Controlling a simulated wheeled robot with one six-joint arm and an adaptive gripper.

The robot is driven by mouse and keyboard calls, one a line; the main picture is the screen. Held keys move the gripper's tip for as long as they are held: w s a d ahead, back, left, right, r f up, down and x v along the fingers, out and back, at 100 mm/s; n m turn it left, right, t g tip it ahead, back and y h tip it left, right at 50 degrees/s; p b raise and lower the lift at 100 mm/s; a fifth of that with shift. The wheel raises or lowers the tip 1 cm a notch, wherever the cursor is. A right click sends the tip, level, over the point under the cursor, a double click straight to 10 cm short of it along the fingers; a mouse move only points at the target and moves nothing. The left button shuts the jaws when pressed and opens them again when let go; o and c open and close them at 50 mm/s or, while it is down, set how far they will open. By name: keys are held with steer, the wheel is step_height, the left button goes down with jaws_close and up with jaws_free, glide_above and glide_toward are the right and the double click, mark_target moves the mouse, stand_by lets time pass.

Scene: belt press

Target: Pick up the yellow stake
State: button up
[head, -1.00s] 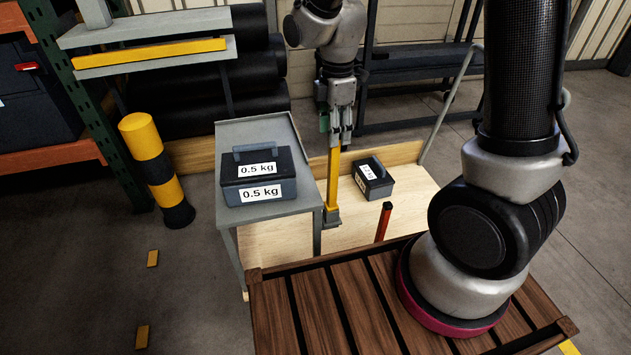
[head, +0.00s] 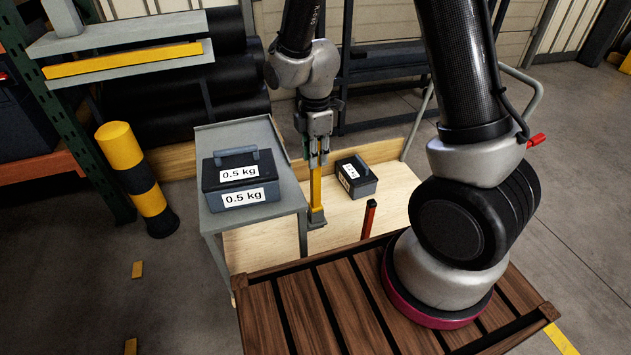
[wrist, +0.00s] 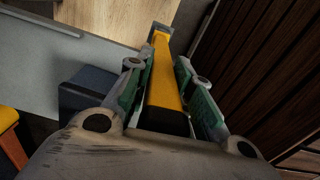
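The yellow stake (head: 316,188) stands upright with its foot in a grey base (head: 317,220), beside the grey stand. My gripper (head: 317,160) points down over its upper part. In the wrist view, the stake (wrist: 165,75), with its dark end nearest the camera, lies between the two green-padded fingers of my gripper (wrist: 163,92). Narrow gaps seem to show beside the stake, so the fingers look open around it. The exact contact at the pads is hard to see.
A 0.5 kg box (head: 242,180) sits on the grey stand (head: 284,190) to the left. A smaller dark box (head: 356,176) and a red post (head: 369,218) are to the right. A yellow-black bollard (head: 137,180) stands farther left. Brown slats (head: 300,308) lie in front.

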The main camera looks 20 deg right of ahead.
jaws_close()
